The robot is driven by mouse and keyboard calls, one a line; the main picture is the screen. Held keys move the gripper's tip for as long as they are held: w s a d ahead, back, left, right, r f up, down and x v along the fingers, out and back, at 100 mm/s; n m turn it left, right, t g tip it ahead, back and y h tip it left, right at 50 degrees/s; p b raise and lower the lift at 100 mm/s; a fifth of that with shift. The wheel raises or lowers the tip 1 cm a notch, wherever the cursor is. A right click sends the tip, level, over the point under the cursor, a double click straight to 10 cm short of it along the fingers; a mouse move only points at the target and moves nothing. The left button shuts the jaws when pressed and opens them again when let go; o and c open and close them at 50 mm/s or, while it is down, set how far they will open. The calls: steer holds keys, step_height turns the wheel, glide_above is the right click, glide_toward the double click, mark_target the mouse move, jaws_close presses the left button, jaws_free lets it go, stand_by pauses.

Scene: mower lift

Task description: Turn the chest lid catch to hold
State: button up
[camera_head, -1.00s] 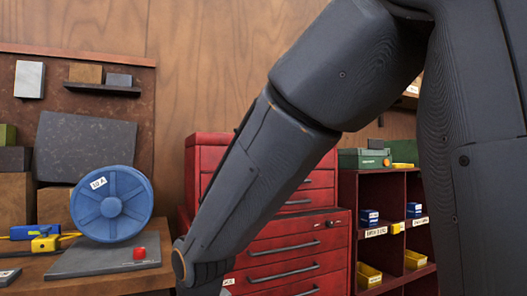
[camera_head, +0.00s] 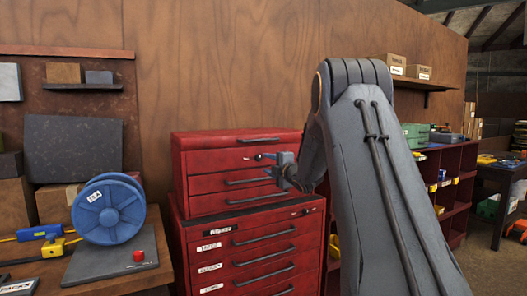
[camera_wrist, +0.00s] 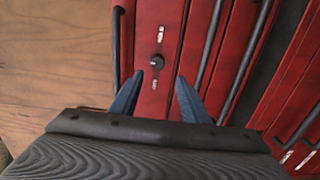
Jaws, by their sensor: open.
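The red tool chest (camera_head: 205,184) stands against the wooden wall in the head view. The catch, a small black knob (camera_wrist: 157,62), is on the chest's top red front in the wrist view, between two small pale labels. In the head view the knob (camera_head: 258,157) is a dark dot beside my gripper. My gripper (camera_wrist: 159,80) is open and empty. Its two blue-grey fingers point at the chest front, either side of the knob's line and short of it. It also shows at the chest's right side in the head view (camera_head: 273,167). The knob's exact setting is too small to tell.
A lower red cabinet (camera_head: 200,262) with labelled drawers is under the chest. Bar handles (camera_wrist: 207,45) stick out near my fingers. A workbench (camera_head: 100,284) with a blue reel (camera_head: 108,210) is at left. Red shelving (camera_head: 460,190) stands at right.

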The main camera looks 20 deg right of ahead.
mark_target(260, 159)
steer(key=shift+w+d+r+p, duration=0.15)
steer(key=shift+w+p, duration=0.35)
steer(key=shift+w, duration=1.45)
steer(key=shift+w+d+r+p, duration=0.1)
steer(key=shift+w+p, duration=0.4)
steer(key=shift+w, duration=1.4)
steer(key=shift+c, duration=0.5)
steer(key=c, duration=1)
steer(key=shift+o, duration=0.2)
